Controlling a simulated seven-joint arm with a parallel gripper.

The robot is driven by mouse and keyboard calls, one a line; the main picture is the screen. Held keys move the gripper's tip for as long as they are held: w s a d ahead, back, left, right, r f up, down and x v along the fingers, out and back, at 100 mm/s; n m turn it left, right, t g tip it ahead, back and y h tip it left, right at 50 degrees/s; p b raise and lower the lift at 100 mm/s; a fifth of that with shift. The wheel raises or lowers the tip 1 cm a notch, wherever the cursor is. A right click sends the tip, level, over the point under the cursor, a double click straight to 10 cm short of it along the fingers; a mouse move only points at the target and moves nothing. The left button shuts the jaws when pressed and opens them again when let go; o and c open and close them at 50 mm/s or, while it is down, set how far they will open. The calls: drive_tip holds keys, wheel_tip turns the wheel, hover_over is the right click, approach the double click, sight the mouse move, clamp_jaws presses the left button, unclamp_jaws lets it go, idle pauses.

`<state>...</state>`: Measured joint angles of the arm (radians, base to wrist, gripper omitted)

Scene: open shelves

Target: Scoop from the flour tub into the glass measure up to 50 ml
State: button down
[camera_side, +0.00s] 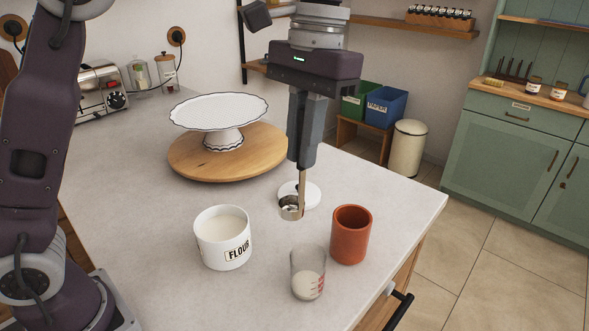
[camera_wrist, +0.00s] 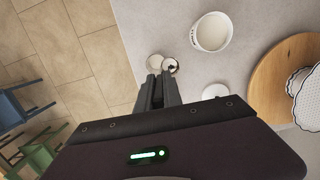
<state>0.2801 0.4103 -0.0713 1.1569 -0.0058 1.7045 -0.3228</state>
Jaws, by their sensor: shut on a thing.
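The white flour tub (camera_side: 222,250), marked FLOUR, stands open on the counter with pale flour near its rim. It also shows in the wrist view (camera_wrist: 212,32). The clear glass measure (camera_side: 308,272) stands upright in front, with red marks and white flour in its lower part; the exact level is unreadable. My gripper (camera_side: 302,163) points down, shut on the wooden handle of a metal scoop (camera_side: 291,208). The scoop hangs above the counter, behind the glass measure and right of the tub. Whether it holds flour is unclear. In the wrist view, the scoop (camera_wrist: 171,65) shows beyond my fingers.
A terracotta cup (camera_side: 350,236) stands close right of the glass measure. A white round lid (camera_side: 312,196) lies behind the scoop. A cake stand (camera_side: 218,112) on a round wooden board (camera_side: 190,158) fills the back left. The counter's right edge is close to the cup.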

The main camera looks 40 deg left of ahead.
drive_tip(key=s+a+f+g, duration=0.1)
drive_tip(key=s+a+f, duration=0.15)
drive_tip(key=a, duration=1.15)
drive_tip(key=w+x, duration=0.2)
drive_tip(key=x, duration=0.8)
drive_tip(key=shift+s+a+f, duration=0.2)
drive_tip(key=shift+a+f, duration=0.05)
drive_tip(key=shift+f, duration=0.2)
drive_tip(key=s+v, duration=0.2)
drive_tip(key=v, duration=0.9)
drive_tip(key=shift+w+r, duration=0.25)
drive_tip(key=shift+r, duration=0.2)
